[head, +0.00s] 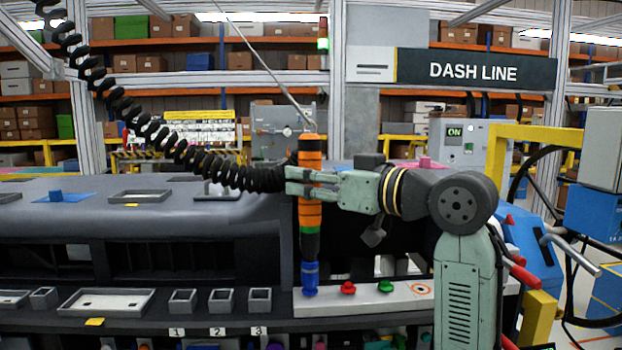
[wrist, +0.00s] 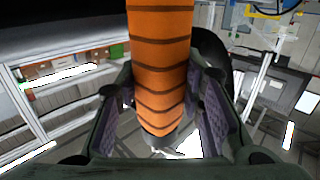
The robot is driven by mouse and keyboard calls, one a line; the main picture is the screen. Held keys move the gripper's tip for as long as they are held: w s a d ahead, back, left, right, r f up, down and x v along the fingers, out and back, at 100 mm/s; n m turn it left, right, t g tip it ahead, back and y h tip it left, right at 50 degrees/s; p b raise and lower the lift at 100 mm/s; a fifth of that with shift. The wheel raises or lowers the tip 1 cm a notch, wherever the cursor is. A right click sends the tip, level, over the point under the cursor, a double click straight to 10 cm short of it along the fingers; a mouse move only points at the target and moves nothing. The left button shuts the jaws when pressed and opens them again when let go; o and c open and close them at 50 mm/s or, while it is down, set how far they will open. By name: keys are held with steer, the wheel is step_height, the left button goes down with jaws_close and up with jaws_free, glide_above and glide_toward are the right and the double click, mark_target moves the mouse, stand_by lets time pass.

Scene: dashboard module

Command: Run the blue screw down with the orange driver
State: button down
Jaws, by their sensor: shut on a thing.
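The orange driver (head: 310,215) hangs upright, with dark bands and a green ring near its lower end. My gripper (head: 305,182) is shut around its upper body; the orange body also fills the space between the pads in the wrist view (wrist: 160,65). A blue socket-like piece (head: 309,275) is at the driver's bottom, at the left end of a pale rail (head: 392,300). I cannot tell whether it still touches the rail.
The rail also holds a red piece (head: 348,288), a green piece (head: 385,286) and an orange ring mark (head: 421,289). A black coiled hose (head: 190,155) runs to the driver's upper part. Trays (head: 105,300) and numbered bins (head: 220,299) line the front ledge.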

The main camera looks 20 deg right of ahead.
steer(key=shift+f+b, duration=0.35)
steer(key=shift+f, duration=0.75)
stand_by(3.5)
